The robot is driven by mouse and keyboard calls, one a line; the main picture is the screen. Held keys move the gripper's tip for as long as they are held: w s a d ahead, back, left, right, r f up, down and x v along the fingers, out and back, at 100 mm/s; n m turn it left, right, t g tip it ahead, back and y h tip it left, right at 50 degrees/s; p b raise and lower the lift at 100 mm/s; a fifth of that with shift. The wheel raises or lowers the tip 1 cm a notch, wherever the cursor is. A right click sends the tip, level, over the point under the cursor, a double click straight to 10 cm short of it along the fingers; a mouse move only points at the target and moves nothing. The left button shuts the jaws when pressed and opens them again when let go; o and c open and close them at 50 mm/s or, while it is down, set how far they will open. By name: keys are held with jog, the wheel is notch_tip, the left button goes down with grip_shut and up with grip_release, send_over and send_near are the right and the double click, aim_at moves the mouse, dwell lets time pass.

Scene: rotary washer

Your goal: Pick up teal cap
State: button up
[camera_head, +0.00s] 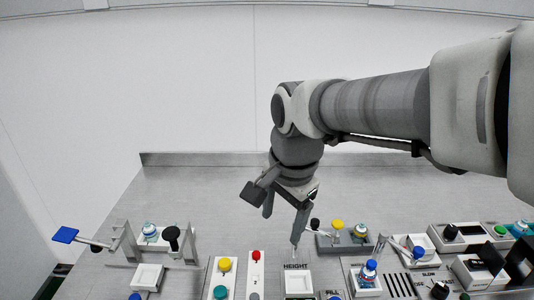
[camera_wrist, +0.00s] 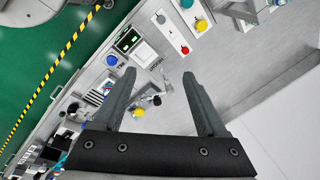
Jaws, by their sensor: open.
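My gripper (camera_head: 282,228) hangs over the bench with its fingers pointing down, apart and empty. In the wrist view the two fingers (camera_wrist: 160,76) are spread with nothing between their tips. A round teal piece (camera_head: 220,292) sits on a white panel, in front of a yellow round piece (camera_head: 224,265), left of and nearer than my gripper. It also shows at the top of the wrist view (camera_wrist: 187,3). I cannot tell which is the cap.
A red button (camera_head: 256,256) sits on a narrow panel near my gripper. A stand (camera_head: 340,243) with yellow and dark-topped pieces is close on the right. A blue-capped bottle (camera_head: 368,272) stands front right. A lever with a blue paddle (camera_head: 66,235) is at left. The back bench is clear.

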jog(key=w+a+f+m+g+h+b, duration=0.15)
jog(key=a+f+m, duration=0.5)
jog(key=a, duration=0.65)
jog(key=b, duration=0.2)
send_over(220, 291)
jog(key=shift+n+g+y, duration=0.25)
jog(key=shift+n, duration=0.1)
jog(key=f, duration=1.5)
jog(key=shift+s+d, duration=0.15)
jog(key=shift+d, duration=0.05)
jog(key=shift+a+f, duration=0.2)
jog(key=shift+f, duration=2.15)
grip_shut()
